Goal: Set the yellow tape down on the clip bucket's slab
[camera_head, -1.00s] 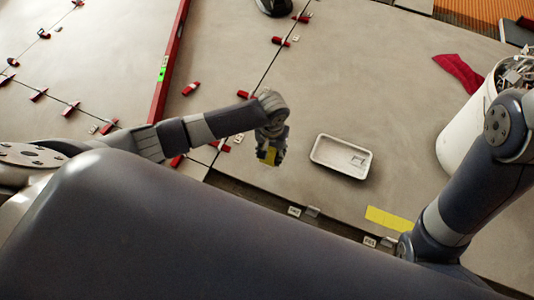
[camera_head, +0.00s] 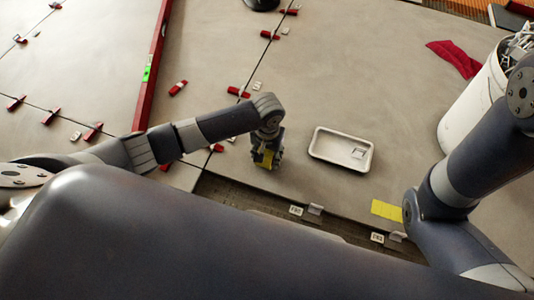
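The yellow tape (camera_head: 264,158) shows in the head view between the fingers of my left gripper (camera_head: 267,162). The gripper points down and appears shut on it; the fingers partly hide it. It is over the near left part of the large grey-beige slab (camera_head: 350,80), close to the slab's front edge. I cannot tell whether the tape touches the slab. The white clip bucket (camera_head: 472,112) stands on this same slab at the right, filled with grey clips (camera_head: 520,42). My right arm partly covers the bucket; my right gripper is out of view.
A white tray (camera_head: 316,154) lies right of my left gripper. A flat yellow piece (camera_head: 387,210) lies at the slab's front edge. Red wedges (camera_head: 238,92) line the joint. The slab's middle is clear.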

